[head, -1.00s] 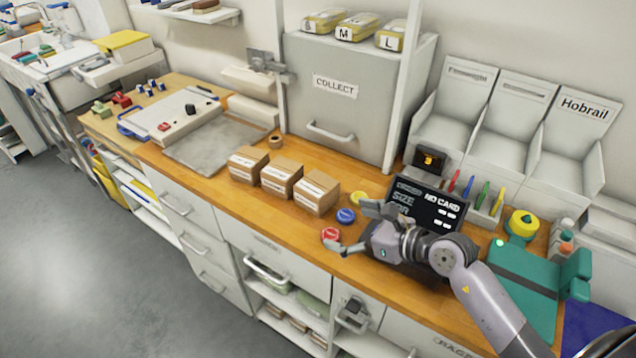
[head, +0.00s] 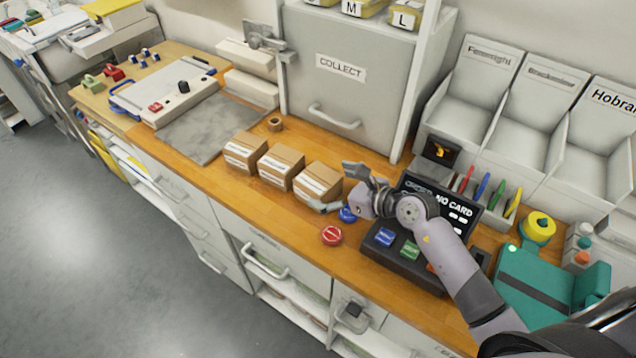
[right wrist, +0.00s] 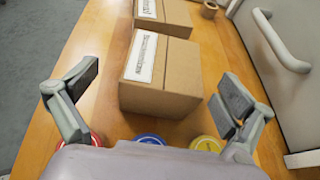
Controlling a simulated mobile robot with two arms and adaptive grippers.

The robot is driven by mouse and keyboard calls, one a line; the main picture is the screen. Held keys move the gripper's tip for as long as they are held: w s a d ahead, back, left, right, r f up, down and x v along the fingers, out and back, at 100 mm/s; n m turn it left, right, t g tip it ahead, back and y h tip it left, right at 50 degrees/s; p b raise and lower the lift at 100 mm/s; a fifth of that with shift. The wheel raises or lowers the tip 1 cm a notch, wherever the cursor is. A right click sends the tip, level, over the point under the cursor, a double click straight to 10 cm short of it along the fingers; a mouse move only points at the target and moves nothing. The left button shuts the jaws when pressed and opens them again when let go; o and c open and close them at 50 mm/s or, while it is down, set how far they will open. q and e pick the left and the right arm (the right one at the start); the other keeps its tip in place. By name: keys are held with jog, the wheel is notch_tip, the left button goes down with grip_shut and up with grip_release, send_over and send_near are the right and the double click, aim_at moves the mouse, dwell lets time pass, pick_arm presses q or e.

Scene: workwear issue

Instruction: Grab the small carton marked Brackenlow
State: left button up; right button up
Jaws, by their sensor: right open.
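Three small brown cartons with white labels stand in a row on the wooden counter: a left one (head: 245,152), a middle one (head: 281,167) and a right one (head: 317,182). My right gripper (head: 331,186) is open and empty, close to the right carton. In the right wrist view the nearest carton (right wrist: 168,82) sits just ahead, between and beyond the spread fingers (right wrist: 160,90). Its label looks like Brackenlow, but the print is small and blurred. A second carton (right wrist: 172,14) stands behind it. I cannot read the other labels. My left gripper is out of view.
A red button (head: 331,236) and a blue button (head: 347,215) lie near the gripper; a yellow one (right wrist: 207,143) shows in the wrist view. A dark terminal (head: 405,262) stands right, the grey COLLECT cabinet (head: 350,95) behind. A tape roll (head: 275,124) lies behind the cartons.

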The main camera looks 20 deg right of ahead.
aim_at(318, 181)
jog(key=shift+w+a+f, duration=0.1)
jog(key=shift+w+f, duration=0.1)
jog(key=shift+w, duration=0.15)
jog(key=x, duration=0.2)
jog(key=p+x, duration=0.1)
jog(key=x, duration=0.1)
jog(key=shift+d+f, duration=0.25)
jog(key=shift+f, duration=0.05)
jog(key=shift+w+a+f, duration=0.1)
jog(key=shift+w+f, duration=0.05)
jog(key=shift+w, duration=0.05)
jog(key=shift+s, duration=0.1)
jog(key=shift+c, duration=1)
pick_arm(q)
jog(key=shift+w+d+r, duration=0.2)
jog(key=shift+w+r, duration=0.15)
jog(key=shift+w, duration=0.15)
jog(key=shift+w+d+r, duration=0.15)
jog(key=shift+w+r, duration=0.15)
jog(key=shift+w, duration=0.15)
pick_arm(e)
jog(key=c, duration=1.2)
jog(key=shift+o, duration=0.2)
